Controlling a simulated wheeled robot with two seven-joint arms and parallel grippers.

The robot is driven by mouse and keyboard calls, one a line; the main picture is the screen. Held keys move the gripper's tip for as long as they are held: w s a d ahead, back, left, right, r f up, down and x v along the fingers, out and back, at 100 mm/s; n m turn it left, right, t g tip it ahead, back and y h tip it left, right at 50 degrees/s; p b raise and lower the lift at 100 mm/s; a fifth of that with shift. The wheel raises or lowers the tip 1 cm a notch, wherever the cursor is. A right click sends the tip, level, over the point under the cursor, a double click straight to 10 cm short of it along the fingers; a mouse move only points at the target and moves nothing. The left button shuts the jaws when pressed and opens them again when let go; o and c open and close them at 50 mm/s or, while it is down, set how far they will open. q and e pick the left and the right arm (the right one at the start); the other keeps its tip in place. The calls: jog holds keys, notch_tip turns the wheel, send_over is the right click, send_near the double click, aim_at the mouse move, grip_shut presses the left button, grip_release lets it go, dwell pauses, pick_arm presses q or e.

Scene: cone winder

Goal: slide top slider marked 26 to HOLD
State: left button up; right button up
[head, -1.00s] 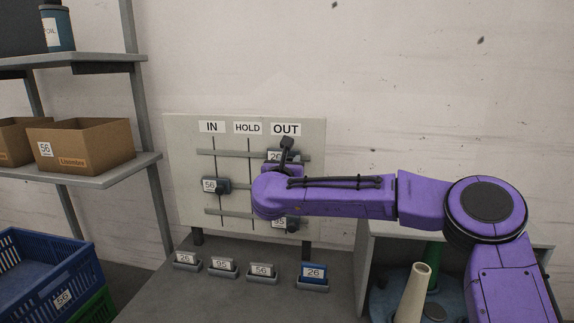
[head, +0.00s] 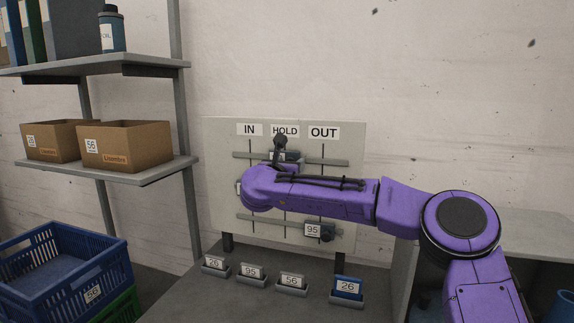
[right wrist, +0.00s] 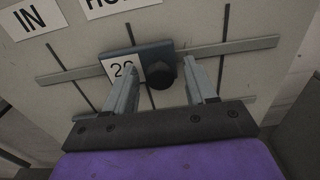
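The top slider marked 26 (head: 292,156) sits on the top rail under the HOLD label (head: 285,131). In the right wrist view the slider (right wrist: 153,50) is over the HOLD line, with its dark round knob (right wrist: 161,74) facing me. My right gripper (right wrist: 161,72) has its two fingers on either side of the knob, with a visible gap on each side. The left finger covers part of the number. In the head view my right gripper (head: 281,150) is in front of the slider and hides part of it. My left gripper is not in view.
A slider marked 95 (head: 313,230) is on the bottom rail under OUT (head: 323,132). The middle slider is mostly hidden behind my arm. Several numbered card holders stand below the board, including a blue one (head: 347,289). Shelves and a blue crate (head: 60,265) are left.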

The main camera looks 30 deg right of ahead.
jog(key=b+v, duration=0.4)
jog(key=v, duration=0.6)
jog(key=shift+a, duration=0.2)
jog(key=shift+s, duration=0.15)
